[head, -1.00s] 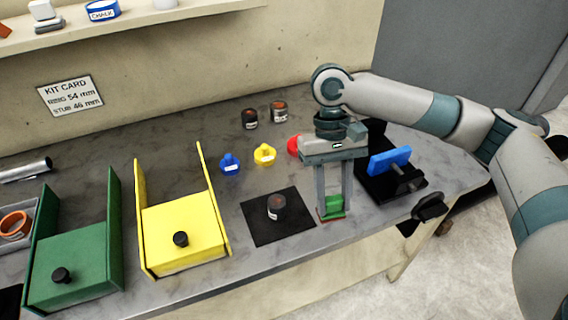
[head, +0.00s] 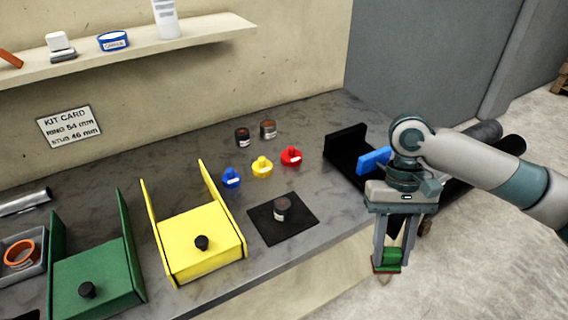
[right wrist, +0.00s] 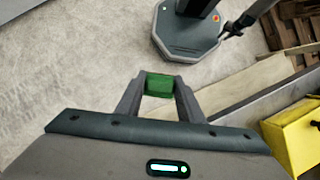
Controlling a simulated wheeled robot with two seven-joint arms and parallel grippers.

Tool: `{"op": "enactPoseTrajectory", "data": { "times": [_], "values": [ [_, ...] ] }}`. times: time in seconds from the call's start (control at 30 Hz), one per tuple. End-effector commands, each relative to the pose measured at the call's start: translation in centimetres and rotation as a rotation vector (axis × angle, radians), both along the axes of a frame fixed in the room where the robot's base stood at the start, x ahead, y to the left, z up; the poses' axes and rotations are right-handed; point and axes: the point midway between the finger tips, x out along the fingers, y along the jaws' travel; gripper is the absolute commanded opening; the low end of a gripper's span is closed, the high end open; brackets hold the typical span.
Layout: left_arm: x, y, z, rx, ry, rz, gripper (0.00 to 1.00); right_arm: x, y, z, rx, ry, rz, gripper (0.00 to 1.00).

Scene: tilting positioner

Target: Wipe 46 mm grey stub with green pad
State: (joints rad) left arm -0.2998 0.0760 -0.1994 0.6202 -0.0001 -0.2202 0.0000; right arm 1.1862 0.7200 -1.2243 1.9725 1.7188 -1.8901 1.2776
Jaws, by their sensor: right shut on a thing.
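My right gripper (head: 387,264) is shut on the green pad (head: 390,257) and holds it in the air past the table's front edge, over the floor. The pad also shows between the fingers in the right wrist view (right wrist: 159,85). A grey stub (head: 282,209) with a reddish-dark top and a pale label stands upright on the black mat (head: 265,233), well to the left of the gripper. Two similar stubs, one dark (head: 243,137) and one greyer (head: 268,129), stand at the back. Their sizes cannot be read. My left gripper is not in view.
Blue (head: 231,178), yellow (head: 262,167) and red (head: 291,156) knobbed pieces stand behind the mat. A yellow fixture (head: 201,230) and a green fixture (head: 95,272) with raised sides stand left. A black fixture with a blue part (head: 374,160) is partly behind my right arm.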

Motion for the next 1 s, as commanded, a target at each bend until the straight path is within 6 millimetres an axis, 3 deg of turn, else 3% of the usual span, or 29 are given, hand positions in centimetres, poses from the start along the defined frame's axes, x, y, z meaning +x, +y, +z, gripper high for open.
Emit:
{"op": "enactPoseTrajectory", "data": {
  "times": [0.23,0.33,0.57,0.77,1.0],
  "values": [
    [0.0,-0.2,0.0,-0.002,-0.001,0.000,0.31,0.0,0.0,0.0,0.000,0.000,0.000,0.16],
    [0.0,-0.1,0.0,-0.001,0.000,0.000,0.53,0.0,0.0,0.0,0.000,0.000,0.003,0.16],
    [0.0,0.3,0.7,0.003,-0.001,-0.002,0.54,0.8,0.9,0.2,0.000,-0.001,0.103,0.16],
    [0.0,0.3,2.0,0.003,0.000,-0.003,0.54,2.7,2.8,0.4,-0.001,0.000,0.360,0.16],
    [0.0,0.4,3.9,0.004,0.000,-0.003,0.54,5.8,5.8,0.7,-0.006,-0.002,0.806,0.16]
  ]
}}
